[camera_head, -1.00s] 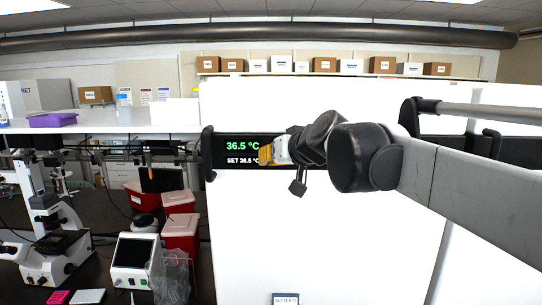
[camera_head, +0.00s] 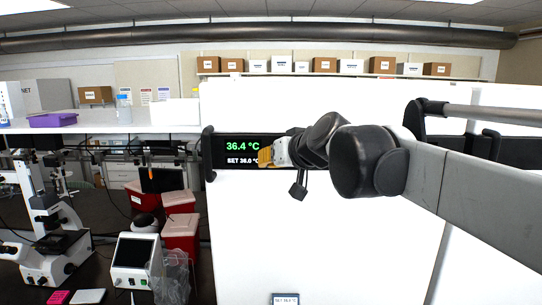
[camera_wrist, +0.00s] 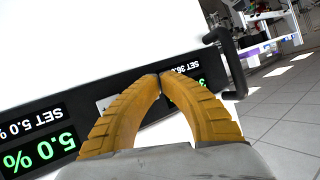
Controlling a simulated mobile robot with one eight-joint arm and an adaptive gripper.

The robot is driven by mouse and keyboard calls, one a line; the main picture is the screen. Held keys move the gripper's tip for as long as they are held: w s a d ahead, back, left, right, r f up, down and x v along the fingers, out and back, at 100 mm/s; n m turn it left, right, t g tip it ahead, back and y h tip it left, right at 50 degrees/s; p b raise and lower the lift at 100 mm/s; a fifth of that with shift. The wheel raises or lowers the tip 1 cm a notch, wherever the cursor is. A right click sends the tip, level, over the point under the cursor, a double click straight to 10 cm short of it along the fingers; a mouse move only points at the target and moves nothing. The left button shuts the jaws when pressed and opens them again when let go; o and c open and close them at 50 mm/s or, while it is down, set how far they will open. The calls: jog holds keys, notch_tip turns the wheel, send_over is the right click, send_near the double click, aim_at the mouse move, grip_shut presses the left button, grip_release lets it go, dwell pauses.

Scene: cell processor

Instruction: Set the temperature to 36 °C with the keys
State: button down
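The temperature display (camera_head: 232,152) is on a black panel on the white cell processor (camera_head: 300,240). It reads 36.4 °C in green, with a white line below that looks like SET 36.0 °C. My gripper (camera_head: 264,157) is at the panel just right of these readings and covers the panel there. In the wrist view the orange fingers (camera_wrist: 160,76) are shut, tips together and empty, at the panel beside the upside-down SET 36 text (camera_wrist: 185,69). A light patch, perhaps a key (camera_wrist: 104,103), shows left of the fingers. The other keys are hidden; contact cannot be told.
A second display (camera_wrist: 40,140) reads 5.0 % with SET 5.0 % in the wrist view. Dark handles (camera_head: 208,153) stick out from the front. A microscope (camera_head: 55,230) and red bins (camera_head: 181,232) stand at lower left. Open floor (camera_wrist: 285,110) lies beyond the handle.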

jog(key=shift+s+a, duration=0.1)
jog(key=shift+s, duration=2.35)
jog(key=shift+f, duration=0.1)
jog(key=s+d+f+m+g+h+b, duration=0.1)
jog(key=s+d+f+b, duration=0.5)
jog(key=f+b, duration=0.7)
jog(key=s+d+f+m+g+h+b, duration=0.1)
jog(key=s+d+f+b, duration=0.5)
jog(key=f, duration=2.5)
jog(key=s+d+f+m+g+h+b, duration=0.1)
jog(key=s+d+f+g+h+b, duration=0.1)
jog(key=s+d+f+h+b, duration=0.2)
jog(key=s+d+f+b, duration=0.1)
jog(key=s+f+b, duration=0.2)
jog(key=f+b, duration=0.2)
jog(key=s+d+f+b, duration=0.1)
jog(key=s+f+b, duration=0.1)
jog(key=f+b, duration=0.4)
jog(key=s+d+f+b, duration=0.1)
jog(key=s+f+b, duration=0.2)
jog(key=f+b, duration=0.2)
notch_tip(320, 180, down, 2)
jog(key=shift+s+f+g+b, duration=0.25)
jog(key=shift+s+g+b, duration=0.05)
jog(key=shift+b, duration=0.1)
